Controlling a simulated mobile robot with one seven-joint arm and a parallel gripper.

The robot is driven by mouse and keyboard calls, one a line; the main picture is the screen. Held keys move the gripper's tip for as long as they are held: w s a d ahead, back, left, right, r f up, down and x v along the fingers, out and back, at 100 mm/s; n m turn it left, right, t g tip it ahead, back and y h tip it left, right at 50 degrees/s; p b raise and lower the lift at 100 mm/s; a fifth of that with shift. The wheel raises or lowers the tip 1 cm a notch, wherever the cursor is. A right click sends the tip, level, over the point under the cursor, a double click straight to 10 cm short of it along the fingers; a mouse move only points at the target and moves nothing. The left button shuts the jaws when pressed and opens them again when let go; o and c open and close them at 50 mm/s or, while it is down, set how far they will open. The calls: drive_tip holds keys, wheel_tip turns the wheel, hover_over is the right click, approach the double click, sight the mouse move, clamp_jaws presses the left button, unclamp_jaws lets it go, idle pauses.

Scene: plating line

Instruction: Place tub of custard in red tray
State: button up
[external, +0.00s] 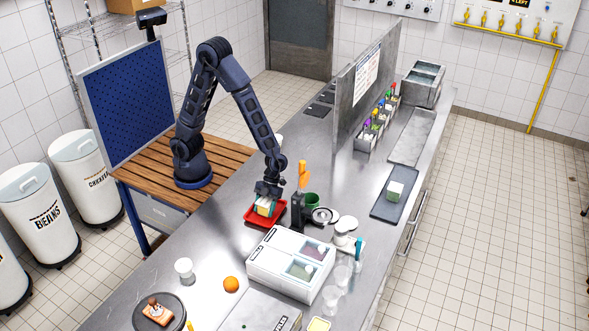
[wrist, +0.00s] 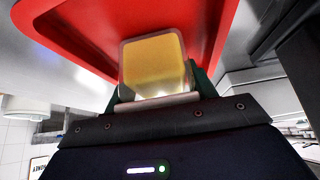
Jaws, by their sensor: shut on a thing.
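The tub of custard is a small clear tub with yellow contents, and it shows in the wrist view (wrist: 154,62) between my fingers. In the external view the tub (external: 264,209) is at the red tray (external: 251,222), under my gripper (external: 267,190). My gripper is shut on the tub. In the wrist view the red tray (wrist: 85,30) fills the area behind the tub. I cannot tell whether the tub touches the tray's floor.
A white bin unit with clear lids (external: 285,262) stands just in front of the tray. A green cup (external: 312,201) and a dark holder with an orange-handled tool (external: 303,175) stand to its right.

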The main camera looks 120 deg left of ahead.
drive_tip(key=o, duration=1.1)
drive_tip(key=v, duration=1.1)
drive_tip(key=s+a+r+n+t+y, duration=0.2)
drive_tip(key=s+r+n+y, duration=0.1)
drive_tip(key=s+r+n, duration=0.6)
drive_tip(key=s+a+r+n+t+y, duration=0.2)
drive_tip(key=s+r+n, duration=0.7)
drive_tip(key=s, duration=0.7)
drive_tip(key=shift+s+a+r+t+y, duration=0.3)
drive_tip(key=shift+r+y, duration=0.2)
drive_tip(key=shift+y, duration=0.3)
